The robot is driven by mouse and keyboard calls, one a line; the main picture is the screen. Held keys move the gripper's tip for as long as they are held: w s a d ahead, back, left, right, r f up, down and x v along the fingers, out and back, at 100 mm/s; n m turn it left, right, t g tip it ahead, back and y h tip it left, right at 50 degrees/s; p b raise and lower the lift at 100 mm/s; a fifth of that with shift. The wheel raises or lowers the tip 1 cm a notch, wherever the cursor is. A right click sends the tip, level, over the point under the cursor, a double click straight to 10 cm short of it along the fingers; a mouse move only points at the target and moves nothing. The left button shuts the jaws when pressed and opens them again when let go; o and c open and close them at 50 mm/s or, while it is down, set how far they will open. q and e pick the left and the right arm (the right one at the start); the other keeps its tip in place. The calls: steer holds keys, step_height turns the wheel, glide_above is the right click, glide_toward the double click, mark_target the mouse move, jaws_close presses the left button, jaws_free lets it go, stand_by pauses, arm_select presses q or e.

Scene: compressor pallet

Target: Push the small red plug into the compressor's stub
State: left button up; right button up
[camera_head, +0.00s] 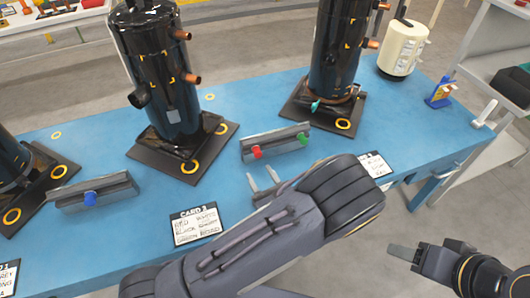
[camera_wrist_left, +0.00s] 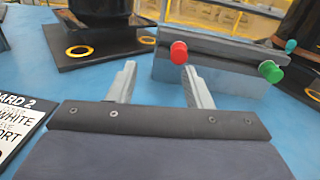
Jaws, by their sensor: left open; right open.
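The small red plug (camera_head: 257,152) sits at the left end of a grey holder (camera_head: 275,143); a green plug (camera_head: 303,138) sits at its right end. In the left wrist view, the red plug (camera_wrist_left: 179,52) is just beyond the fingertips. My left gripper (camera_head: 262,180) is open and empty in front of the holder, apart from the plug. A black compressor (camera_head: 165,75) stands behind, left of the holder, with two copper stubs (camera_head: 190,78) and a black stub (camera_head: 138,98). Another compressor (camera_head: 335,50) stands to the right. My right gripper (camera_head: 400,252) is open and empty off the table's front edge.
A holder with a blue plug (camera_head: 90,198) and a third compressor (camera_head: 10,165) are at left. Cards (camera_head: 200,225) lie along the front of the blue table (camera_head: 130,235). A cream canister (camera_head: 402,48) stands at back right. A teal piece (camera_head: 315,105) is by the right compressor.

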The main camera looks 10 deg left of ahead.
mark_target(259, 156)
arm_select(q)
steer(key=shift+w+d+f+m+t+h, duration=0.2)
steer(key=shift+d+m+t+h, duration=0.15)
steer(key=shift+d+m, duration=0.2)
steer(key=shift+w+d+f+m+t+h, duration=0.15)
steer(key=shift+d+f+m+t+h, duration=0.15)
steer(key=shift+d+m, duration=0.2)
steer(key=shift+r, duration=0.1)
steer(key=shift+x, duration=4.5)
steer(key=shift+r+b, duration=0.1)
steer(key=shift+b, duration=0.2)
jaws_close()
steer(key=shift+s, duration=0.15)
steer(key=shift+v, duration=2.9)
